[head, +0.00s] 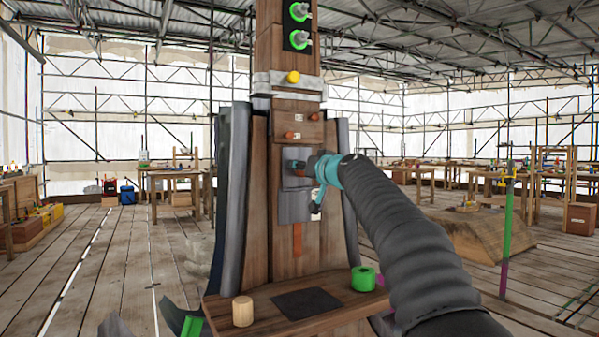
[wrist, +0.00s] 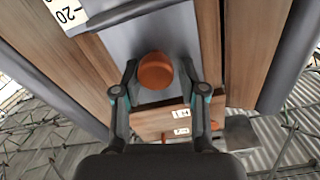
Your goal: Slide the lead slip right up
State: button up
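The lead slip (head: 293,207) is a flat grey plate on the wooden front of the spire, partly hidden by my gripper in the head view. In the wrist view the slip (wrist: 121,43) carries a round orange-brown knob (wrist: 155,72). My gripper (head: 312,165) reaches in from the right at the slip's height. In the wrist view my gripper (wrist: 156,68) has one finger on each side of the knob. The fingers are apart, and a small gap shows on the right of the knob. Contact on the left is unclear.
A copper-coloured strip (head: 297,240) runs below the slip. Small orange knobs (head: 289,134) with tags sit above it, under a pale band (head: 290,85). A wooden shelf (head: 262,318) below holds a wooden cylinder (head: 242,311), a dark mat (head: 307,303) and a green ring (head: 363,279).

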jog(key=shift+o, duration=0.3)
jog(key=shift+f, duration=0.1)
jog(key=shift+d, duration=0.1)
jog(key=v, duration=1.2)
jog(key=shift+w, duration=0.1)
